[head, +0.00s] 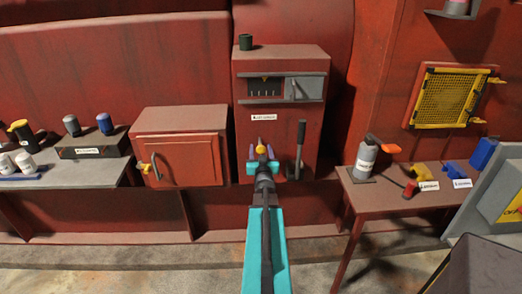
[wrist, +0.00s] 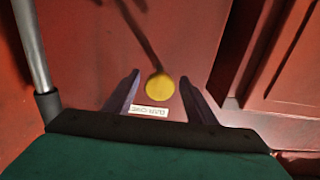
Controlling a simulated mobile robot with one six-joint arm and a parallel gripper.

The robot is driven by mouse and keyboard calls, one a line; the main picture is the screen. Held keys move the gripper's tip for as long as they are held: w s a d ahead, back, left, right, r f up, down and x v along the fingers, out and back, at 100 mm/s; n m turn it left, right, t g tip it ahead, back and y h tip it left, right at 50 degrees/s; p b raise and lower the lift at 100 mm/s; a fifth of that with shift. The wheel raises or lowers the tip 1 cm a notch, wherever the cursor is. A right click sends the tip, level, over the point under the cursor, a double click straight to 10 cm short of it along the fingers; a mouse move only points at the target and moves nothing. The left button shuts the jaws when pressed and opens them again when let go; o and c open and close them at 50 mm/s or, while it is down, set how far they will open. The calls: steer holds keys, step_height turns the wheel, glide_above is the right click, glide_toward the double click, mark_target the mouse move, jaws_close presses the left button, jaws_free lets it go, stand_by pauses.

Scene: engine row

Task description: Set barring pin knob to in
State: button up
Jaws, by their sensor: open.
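The barring pin knob looks to be the round yellow knob on the front of the red cabinet (head: 310,125). It faces the wrist camera as a yellow disc (wrist: 160,88), and in the head view the yellow knob (head: 262,149) shows at the end of my arm. My gripper (wrist: 159,77) is open, with one dark purple finger on each side of the knob and a visible gap on both sides. In the head view my gripper (head: 263,156) partly covers the knob. A small white label (wrist: 149,110) lies beside the knob, upside down and too blurred to read.
A grey lever (head: 300,145) stands close right of my gripper; its shaft shows at left in the wrist view (wrist: 32,50). A side table (head: 385,195) with tools stands right.

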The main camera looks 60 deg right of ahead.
mark_target(260, 143)
jaws_close()
steer(key=shift+b+x, duration=0.6)
steer(key=shift+x, duration=0.9)
steer(key=shift+w+d, duration=0.1)
steer(key=shift+d, duration=0.05)
steer(key=shift+r, duration=0.15)
steer(key=shift+d, duration=0.1)
steer(key=shift+c, duration=1.3)
jaws_free()
steer(key=shift+w, duration=0.1)
steer(key=shift+o, duration=1.3)
steer(key=shift+d, duration=0.1)
